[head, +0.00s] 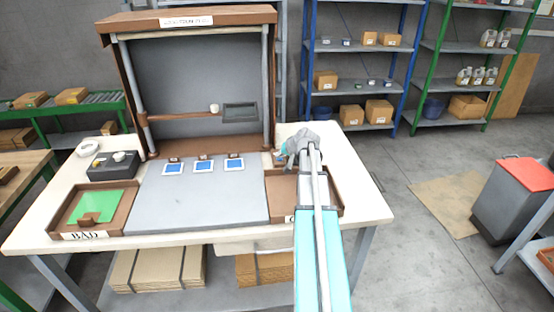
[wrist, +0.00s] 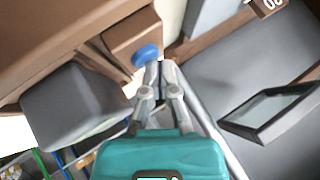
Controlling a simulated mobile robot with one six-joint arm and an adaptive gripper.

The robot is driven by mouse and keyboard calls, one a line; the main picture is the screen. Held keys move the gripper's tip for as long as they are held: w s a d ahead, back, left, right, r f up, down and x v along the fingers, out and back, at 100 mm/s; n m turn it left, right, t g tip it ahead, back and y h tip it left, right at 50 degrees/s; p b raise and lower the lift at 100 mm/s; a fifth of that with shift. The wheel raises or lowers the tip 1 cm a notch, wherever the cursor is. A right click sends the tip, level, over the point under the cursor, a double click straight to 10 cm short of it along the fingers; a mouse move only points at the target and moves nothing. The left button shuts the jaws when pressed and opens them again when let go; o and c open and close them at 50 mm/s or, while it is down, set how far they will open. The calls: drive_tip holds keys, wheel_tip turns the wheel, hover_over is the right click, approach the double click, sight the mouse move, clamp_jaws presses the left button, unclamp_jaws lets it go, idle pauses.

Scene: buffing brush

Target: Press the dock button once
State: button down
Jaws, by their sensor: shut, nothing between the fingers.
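In the wrist view a round blue button (wrist: 147,53) sits on a brown box (wrist: 130,38). I take it to be the dock button. My gripper (wrist: 161,66) is shut and empty, with its fingertips very close beside the blue button. I cannot tell whether they touch it. In the head view my gripper (head: 287,161) is at the right rear of the workbench (head: 365,205), by the right post of the brown-framed booth (head: 190,20). My arm and gripper hide most of that spot, and the button cannot be made out there.
A grey block (wrist: 75,107) and a dark-framed panel (wrist: 270,112) flank my gripper in the wrist view. Three blue-faced pads (head: 204,165) line the grey mat's (head: 200,200) back edge. The BAD tray (head: 68,233) holds a green panel (head: 97,206). My arm crosses the right tray (head: 281,185).

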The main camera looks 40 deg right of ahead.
sight(280, 159)
idle(0.5)
drive_tip(key=shift+r+p, duration=0.9)
drive_tip(key=shift+p, duration=0.05)
wheel_tip(280, 159, up, 5)
drive_tip(key=p, duration=0.5)
idle(1.0)
